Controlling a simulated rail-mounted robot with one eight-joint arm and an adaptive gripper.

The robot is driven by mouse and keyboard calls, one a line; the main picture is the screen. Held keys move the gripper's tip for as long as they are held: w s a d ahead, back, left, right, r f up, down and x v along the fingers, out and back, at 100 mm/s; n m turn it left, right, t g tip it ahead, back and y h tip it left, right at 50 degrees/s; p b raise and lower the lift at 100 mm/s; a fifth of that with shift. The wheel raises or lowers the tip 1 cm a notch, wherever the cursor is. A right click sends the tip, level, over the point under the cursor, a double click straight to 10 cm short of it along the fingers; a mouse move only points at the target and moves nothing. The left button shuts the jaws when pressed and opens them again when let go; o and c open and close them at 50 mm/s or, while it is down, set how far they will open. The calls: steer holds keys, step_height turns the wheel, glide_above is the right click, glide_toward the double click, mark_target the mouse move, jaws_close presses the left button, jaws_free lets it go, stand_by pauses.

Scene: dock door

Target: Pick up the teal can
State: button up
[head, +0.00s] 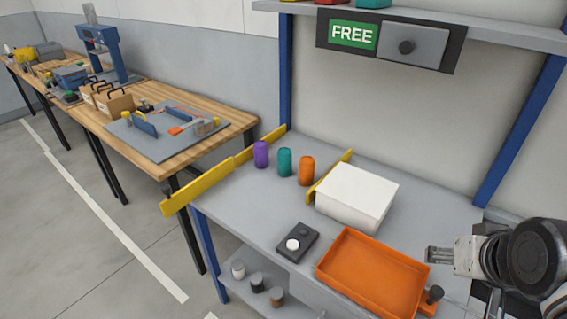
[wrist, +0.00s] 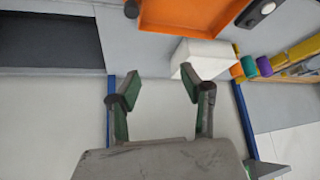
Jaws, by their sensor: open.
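The teal can (head: 284,161) stands upright on the grey workbench, between a purple can (head: 261,154) on its left and an orange can (head: 305,171) on its right. In the wrist view the teal can (wrist: 249,66) is small at the right, between the other two cans. My gripper (head: 438,255) is at the right edge of the bench in the head view, well away from the cans. In the wrist view my gripper (wrist: 160,83) has its two fingers spread apart with nothing between them.
A white box (head: 357,196) and an orange tray (head: 374,274) lie between my gripper and the cans. Yellow strips (head: 328,178) flank the cans. A dark block with two buttons (head: 297,243) sits in front. An upper shelf (head: 440,28) carries a FREE sign (head: 352,34).

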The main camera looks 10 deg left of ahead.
steer(key=shift+o, duration=0.5)
steer(key=o, duration=0.5)
